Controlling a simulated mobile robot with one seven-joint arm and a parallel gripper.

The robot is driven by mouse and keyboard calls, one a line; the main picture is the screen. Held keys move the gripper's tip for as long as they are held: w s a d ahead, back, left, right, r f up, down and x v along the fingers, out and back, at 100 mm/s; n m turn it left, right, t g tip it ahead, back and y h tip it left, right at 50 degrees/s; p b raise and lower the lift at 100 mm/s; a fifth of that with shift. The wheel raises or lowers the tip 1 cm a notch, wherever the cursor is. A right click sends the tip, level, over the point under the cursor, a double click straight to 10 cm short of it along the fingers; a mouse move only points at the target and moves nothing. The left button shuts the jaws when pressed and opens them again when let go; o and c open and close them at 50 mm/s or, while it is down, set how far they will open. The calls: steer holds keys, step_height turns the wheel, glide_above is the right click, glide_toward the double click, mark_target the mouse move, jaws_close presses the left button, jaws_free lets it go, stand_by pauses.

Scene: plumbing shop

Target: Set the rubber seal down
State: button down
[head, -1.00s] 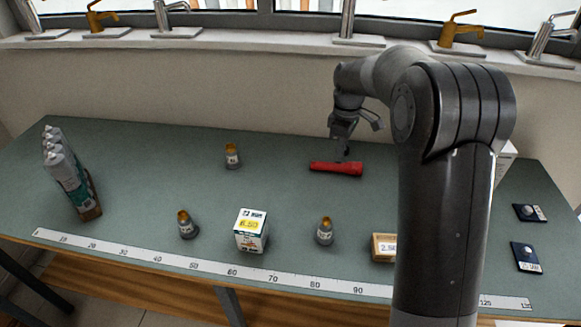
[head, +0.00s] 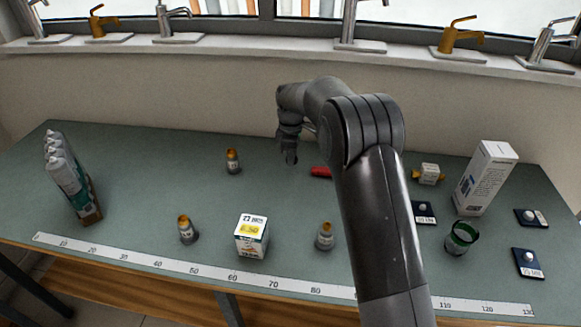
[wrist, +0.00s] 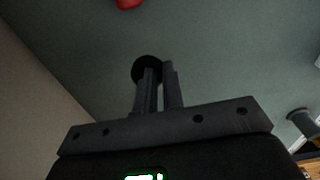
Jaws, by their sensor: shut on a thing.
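The rubber seal (wrist: 142,68) is a small black disc at my fingertips in the wrist view. My gripper (wrist: 159,70) is shut on it, with the disc showing mostly on the left finger's side. In the head view my gripper (head: 290,158) points down over the back middle of the green-grey bench (head: 130,170), left of a red torch-like object (head: 320,172). The seal is too small and dark to make out there.
Small amber-topped bottles (head: 232,161) and a white priced box (head: 252,237) stand around. Cartridges (head: 72,178) stand at left. A tall white box (head: 486,178) and a dark green cup (head: 461,238) stand at right.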

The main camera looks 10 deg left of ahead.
mark_target(291, 174)
steer(key=shift+a+f, duration=0.1)
steer(key=shift+f, duration=1.95)
steer(key=c, duration=1.5)
jaws_free()
steer(key=shift+f, duration=0.15)
steer(key=shift+c, duration=0.2)
step_height(291, 174, up, 12)
steer(key=shift+r, duration=0.2)
